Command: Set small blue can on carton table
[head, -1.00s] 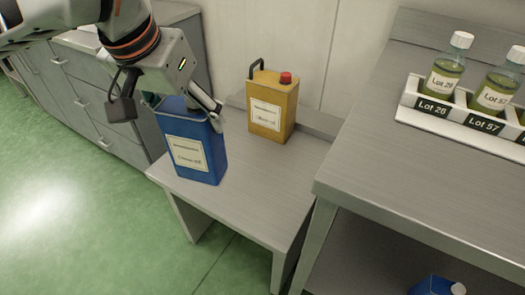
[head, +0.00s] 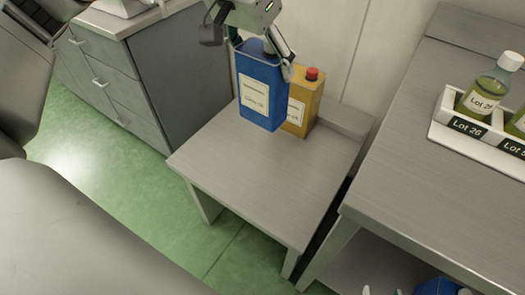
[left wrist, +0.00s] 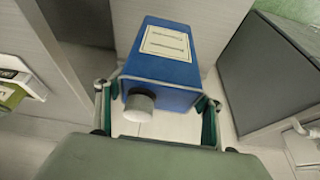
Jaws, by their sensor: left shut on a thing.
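My left gripper (head: 266,50) is shut on the upper part of a blue can (head: 262,88) with a white label. The can is upright, above or on the low grey table (head: 260,185); contact at its base cannot be told. In the left wrist view the blue can (left wrist: 165,60) sits between the fingers (left wrist: 157,110), its pale cap towards me. A yellow can (head: 307,95) with a red cap stands just behind it, partly hidden. Another blue item (head: 437,287) shows at the bottom right edge, mostly cut off. Pale tips beside it may be my right gripper (head: 382,291).
A higher grey bench (head: 420,170) on the right holds a white rack (head: 445,137) with lot-labelled bottles. A grey drawer cabinet (head: 120,75) stands at the left. The front of the low table is clear.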

